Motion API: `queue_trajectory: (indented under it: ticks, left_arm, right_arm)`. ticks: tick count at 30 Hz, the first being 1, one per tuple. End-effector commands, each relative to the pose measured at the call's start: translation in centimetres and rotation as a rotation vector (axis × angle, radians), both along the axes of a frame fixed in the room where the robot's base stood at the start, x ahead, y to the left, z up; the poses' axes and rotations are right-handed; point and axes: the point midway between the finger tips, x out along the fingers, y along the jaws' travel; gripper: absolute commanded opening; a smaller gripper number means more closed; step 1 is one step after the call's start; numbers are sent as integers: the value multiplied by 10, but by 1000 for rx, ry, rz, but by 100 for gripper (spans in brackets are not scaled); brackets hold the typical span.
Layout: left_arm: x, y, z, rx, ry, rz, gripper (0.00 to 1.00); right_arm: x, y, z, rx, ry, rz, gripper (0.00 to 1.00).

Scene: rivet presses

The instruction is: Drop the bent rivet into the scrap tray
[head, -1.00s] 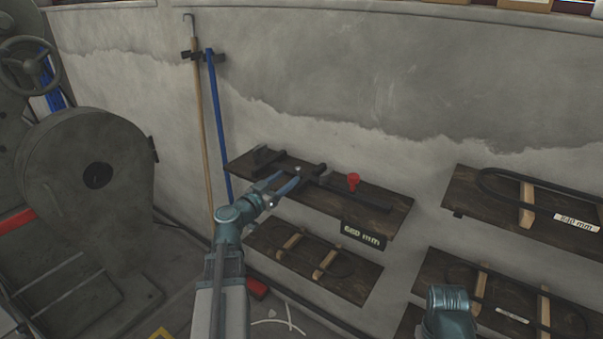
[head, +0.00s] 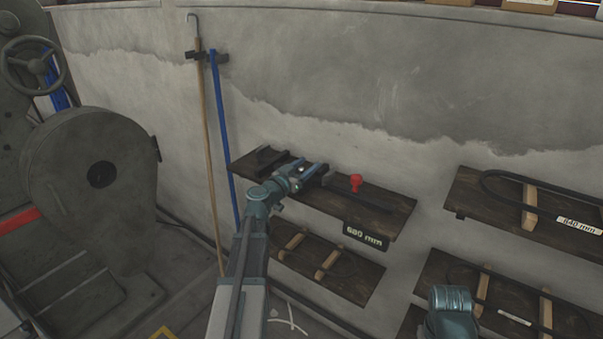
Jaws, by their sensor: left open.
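My left gripper (head: 314,172) is open over the dark upper wall shelf (head: 391,213). Its fingers are at a dark metal tool (head: 380,209) lying there, near a red knob (head: 356,182). I cannot make out the bent rivet; the gripper covers part of the shelf and may hide it. I cannot identify a scrap tray in this view. A teal joint of my right arm shows at the lower right, but its gripper is not in view.
The shelf carries a "680 mm" label (head: 362,237). A lower shelf (head: 350,286) and two right-hand shelves hold dark belts on wooden pegs. A wooden pole (head: 206,130) and a blue pole (head: 222,130) lean on the wall. A large grey machine (head: 88,190) stands left.

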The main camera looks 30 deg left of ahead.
Motion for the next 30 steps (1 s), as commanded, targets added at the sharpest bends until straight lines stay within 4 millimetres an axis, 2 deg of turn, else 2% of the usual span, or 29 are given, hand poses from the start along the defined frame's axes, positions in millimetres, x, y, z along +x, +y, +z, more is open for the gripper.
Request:
queue_trajectory:
  ticks: [1, 7, 15, 17, 30]
  left_arm:
    - [5, 0, 0, 0, 0, 0, 57]
    - [4, 0, 0, 0, 0, 1, 57]
    - [4, 0, 0, 0, 0, 1, 9]
    - [4, 0, 0, 0, 0, 1, 0]
    - [4, 0, 0, 0, 0, 1, 0]
  right_arm:
    - [0, 0, 0, 0, 0, 0, 50]
    - [0, 0, 0, 0, 0, 0, 50]
    - [0, 0, 0, 0, 0, 0, 50]
    - [0, 0, 0, 0, 0, 0, 50]
    - [0, 0, 0, 0, 0, 0, 50]
